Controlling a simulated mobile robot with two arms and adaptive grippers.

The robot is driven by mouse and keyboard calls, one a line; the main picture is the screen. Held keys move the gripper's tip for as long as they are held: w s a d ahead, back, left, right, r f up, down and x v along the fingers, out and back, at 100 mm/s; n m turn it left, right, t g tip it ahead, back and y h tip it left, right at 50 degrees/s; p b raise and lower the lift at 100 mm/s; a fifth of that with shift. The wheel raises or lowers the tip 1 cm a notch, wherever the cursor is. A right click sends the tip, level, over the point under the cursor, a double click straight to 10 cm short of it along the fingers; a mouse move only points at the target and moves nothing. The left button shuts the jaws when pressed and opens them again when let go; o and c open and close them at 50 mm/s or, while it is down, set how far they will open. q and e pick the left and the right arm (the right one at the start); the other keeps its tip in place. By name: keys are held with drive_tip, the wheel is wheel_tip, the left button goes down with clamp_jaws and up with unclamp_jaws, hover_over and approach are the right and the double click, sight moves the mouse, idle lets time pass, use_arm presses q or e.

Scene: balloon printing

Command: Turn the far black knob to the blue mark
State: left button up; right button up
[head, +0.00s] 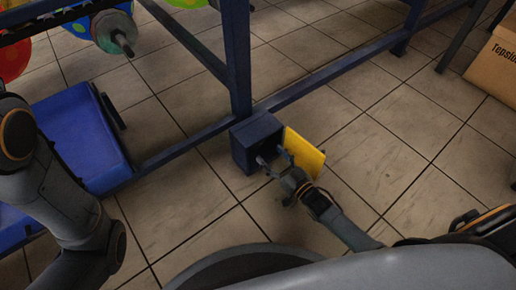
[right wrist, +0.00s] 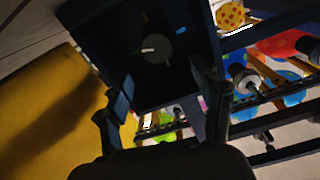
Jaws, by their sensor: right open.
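A dark box (head: 257,142) is fixed at the foot of the blue frame post, with its yellow door (head: 304,152) swung open. In the right wrist view, its dark panel (right wrist: 110,50) carries a round black knob (right wrist: 156,46). A white pointer on the knob lies toward the left. A small blue mark (right wrist: 181,31) sits up and right of the knob. My right gripper (head: 272,158) is open at the box front. Its fingers (right wrist: 162,88) are spread below the knob and look apart from it. A second knob cannot be made out. My left gripper is out of view.
The yellow door (right wrist: 40,100) stands close beside my right gripper. A blue bin (head: 80,135) and balloon rollers (head: 115,32) are at the left on the frame. A cardboard box (head: 494,65) stands far right. Tiled floor between is clear.

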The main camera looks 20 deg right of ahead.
sight(259, 144)
drive_tip(key=b+x, duration=0.2)
drive_tip(key=x, duration=0.1)
drive_tip(key=f+b+x, duration=0.1)
drive_tip(key=b+x, duration=0.1)
drive_tip(key=x, duration=0.1)
drive_tip(key=shift+w+a+f, duration=0.1)
drive_tip(key=shift+w, duration=0.2)
drive_tip(key=shift+w+a, duration=0.15)
drive_tip(key=shift+w, duration=0.3)
drive_tip(key=c, duration=1.2)
